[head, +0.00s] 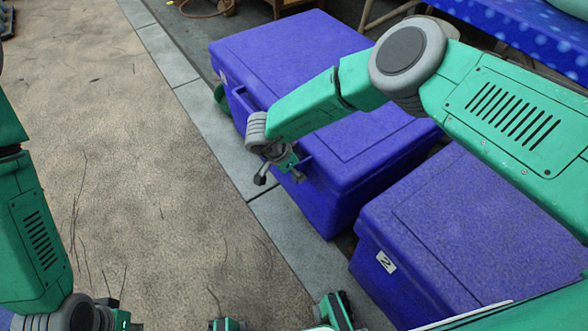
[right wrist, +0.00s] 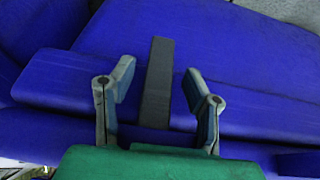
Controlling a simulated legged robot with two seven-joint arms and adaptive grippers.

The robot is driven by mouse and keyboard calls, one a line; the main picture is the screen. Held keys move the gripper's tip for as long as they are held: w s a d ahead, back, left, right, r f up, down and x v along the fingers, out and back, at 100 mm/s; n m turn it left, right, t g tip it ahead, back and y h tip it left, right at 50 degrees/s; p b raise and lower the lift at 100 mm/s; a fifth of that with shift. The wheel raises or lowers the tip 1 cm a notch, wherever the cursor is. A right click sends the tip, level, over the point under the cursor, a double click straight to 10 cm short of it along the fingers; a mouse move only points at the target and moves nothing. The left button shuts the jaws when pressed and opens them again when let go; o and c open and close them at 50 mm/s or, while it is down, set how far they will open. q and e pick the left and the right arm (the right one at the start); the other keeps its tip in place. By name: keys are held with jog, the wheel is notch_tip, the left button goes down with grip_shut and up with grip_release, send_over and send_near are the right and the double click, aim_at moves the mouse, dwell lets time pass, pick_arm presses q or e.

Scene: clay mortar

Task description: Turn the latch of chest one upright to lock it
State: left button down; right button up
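The farther blue chest (head: 290,50), the one not marked 2, stands with its lid closed; I take it as chest one. In the right wrist view its latch (right wrist: 157,85) is a dark grey bar, close to upright in the picture with a slight lean. My right gripper (head: 280,178) is at the front face of this chest. In the wrist view the right gripper (right wrist: 159,72) is open, one finger on each side of the latch, with gaps showing. The latch is hidden in the head view. My left gripper (head: 115,318) is at the bottom left, mostly cut off.
A second blue chest (head: 470,230), labelled 2, stands closed at the right, beside the first. A grey stone kerb (head: 215,130) runs along the chests' front. Sandy ground (head: 130,150) lies open at left. A table with blue cloth (head: 520,28) stands at the top right.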

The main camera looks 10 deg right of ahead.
jog(key=v, duration=1.2)
jog(key=shift+f, duration=0.1)
